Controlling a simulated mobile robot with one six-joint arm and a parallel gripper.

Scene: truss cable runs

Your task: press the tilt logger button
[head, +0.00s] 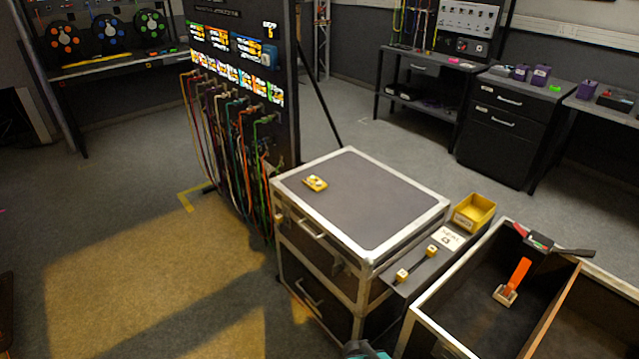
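A small yellow device (316,183) lies on the dark top of a flight case, near its left back edge. It has a pale face with a small dark spot; it may be the tilt logger, but it is too small to make out a label or button for certain. The flight case (385,245) has a silver metal rim and stands in the middle of the view.
A side shelf with two yellow blocks (402,275), a white label card (448,238) and a yellow bin (474,213) adjoins the case. An open crate (440,300) stands at right. A cable-hung panel (235,60) stands behind left. The left floor is clear.

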